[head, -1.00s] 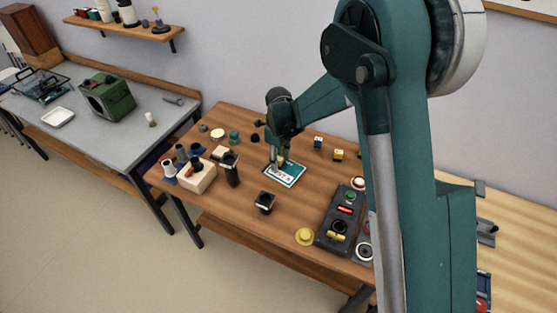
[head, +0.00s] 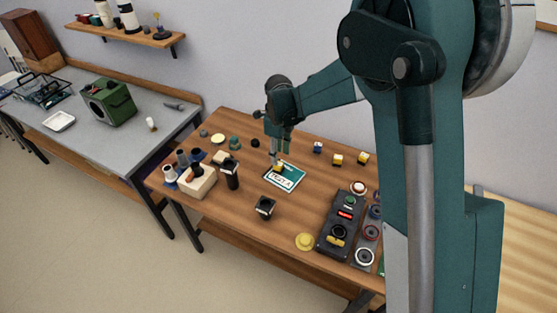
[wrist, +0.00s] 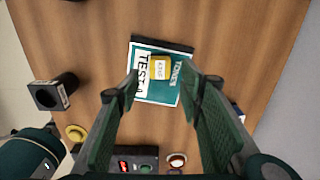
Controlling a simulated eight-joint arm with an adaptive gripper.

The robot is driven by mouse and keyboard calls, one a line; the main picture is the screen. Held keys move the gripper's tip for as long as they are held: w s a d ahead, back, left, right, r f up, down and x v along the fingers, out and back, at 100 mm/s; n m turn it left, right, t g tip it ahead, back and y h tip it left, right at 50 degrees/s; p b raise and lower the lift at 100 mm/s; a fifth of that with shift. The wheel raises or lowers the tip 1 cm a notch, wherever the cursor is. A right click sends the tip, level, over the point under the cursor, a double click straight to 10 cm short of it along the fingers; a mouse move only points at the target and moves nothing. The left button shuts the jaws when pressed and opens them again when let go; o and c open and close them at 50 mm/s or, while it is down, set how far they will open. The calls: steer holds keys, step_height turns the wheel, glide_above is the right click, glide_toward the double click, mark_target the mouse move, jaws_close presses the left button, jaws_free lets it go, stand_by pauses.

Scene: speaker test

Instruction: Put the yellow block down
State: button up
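The yellow block (head: 278,168) with a white label lies on the "TEST A" mat (head: 291,182), a teal and white sheet on the wooden table. In the wrist view the block (wrist: 159,68) sits on the mat (wrist: 158,92) between the printed words. My gripper (head: 275,158) is over the block in the head view. In the wrist view my gripper (wrist: 160,78) has its two fingers wide apart, with clear space on both sides of the block and nothing held.
A black, square-based object (head: 265,207) stands left of a yellow knob (head: 305,241) and a dark control box (head: 341,224). Small blocks (head: 337,159) stand right of the mat. A wooden holder (head: 196,183) with cylinders is at left. Bare table surrounds the mat.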

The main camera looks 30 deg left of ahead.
mark_target(280, 164)
steer(key=shift+r, duration=2.8)
steer(key=shift+d, duration=0.1)
steer(key=s+d+r+n+t, duration=0.1)
steer(key=s+d+r+n, duration=0.15)
steer(key=d+r, duration=0.65)
steer(key=s+d+r+n+t+y, duration=0.1)
steer(key=d+r+n, duration=0.25)
steer(key=d, duration=0.95)
steer(key=s+d+r+n+t, duration=0.1)
steer(key=d+r+n, duration=0.2)
steer(key=d+r, duration=0.6)
steer(key=s+d+f+n+t, duration=0.1)
steer(key=s+d+n, duration=0.3)
steer(key=s+d, duration=0.6)
steer(key=s+d+n+t+h, duration=0.1)
steer(key=s+d+n+t, duration=0.2)
steer(key=s+d, duration=0.7)
steer(key=shift+d+f+n, duration=0.4)
steer(key=shift+d+n, duration=0.6)
steer(key=shift+d, duration=1.65)
